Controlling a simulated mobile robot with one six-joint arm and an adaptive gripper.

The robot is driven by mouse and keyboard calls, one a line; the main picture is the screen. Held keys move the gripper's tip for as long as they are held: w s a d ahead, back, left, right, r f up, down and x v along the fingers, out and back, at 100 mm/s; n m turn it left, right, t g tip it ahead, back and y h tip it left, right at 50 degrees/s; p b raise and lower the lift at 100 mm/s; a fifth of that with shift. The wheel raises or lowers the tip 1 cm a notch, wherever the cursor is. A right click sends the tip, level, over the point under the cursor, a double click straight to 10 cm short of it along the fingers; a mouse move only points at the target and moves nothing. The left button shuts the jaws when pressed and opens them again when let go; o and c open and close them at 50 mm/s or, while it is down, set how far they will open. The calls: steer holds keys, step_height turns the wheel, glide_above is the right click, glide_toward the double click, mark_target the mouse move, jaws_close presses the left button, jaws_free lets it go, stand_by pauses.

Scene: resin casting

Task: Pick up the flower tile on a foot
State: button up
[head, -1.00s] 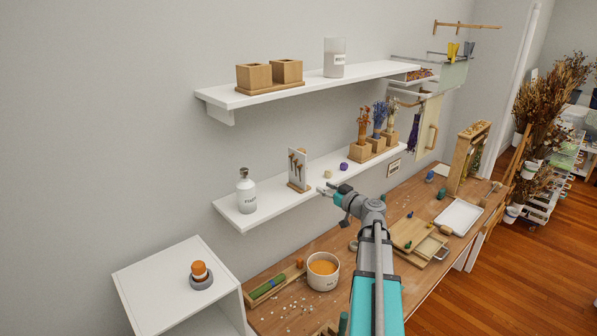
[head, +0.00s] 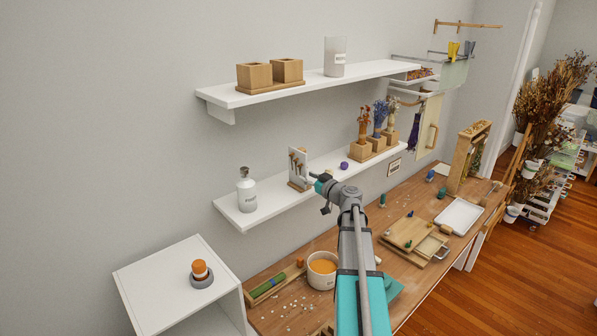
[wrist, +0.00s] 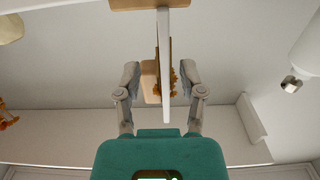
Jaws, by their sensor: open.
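The flower tile (head: 299,162) is a thin pale upright panel with brown dried flowers, set in a wooden foot (head: 298,187) on the lower shelf. In the wrist view the tile (wrist: 163,50) shows edge-on as a white strip, with its wooden foot (wrist: 140,4) at the top edge. My gripper (wrist: 160,78) is open, its fingers on either side of the tile with a visible gap on each side. In the head view my gripper (head: 313,183) is at the tile's right edge, partly hidden by its own wrist.
On the lower shelf (head: 262,214), a white bottle (head: 246,192) stands left of the tile and a purple ball (head: 344,165) lies to the right. Wooden blocks with dried flowers (head: 362,150) stand further right. The upper shelf (head: 228,98) hangs above.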

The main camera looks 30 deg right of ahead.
mark_target(298, 184)
steer(key=shift+w+a+r, duration=0.1)
steer(key=shift+w+a, duration=0.1)
steer(key=shift+w, duration=0.65)
steer(key=shift+w+a+r, duration=0.1)
steer(key=shift+w+a, duration=0.1)
steer(key=shift+w, duration=0.65)
steer(key=shift+w+a, duration=0.2)
steer(key=shift+w, duration=0.65)
jaws_close()
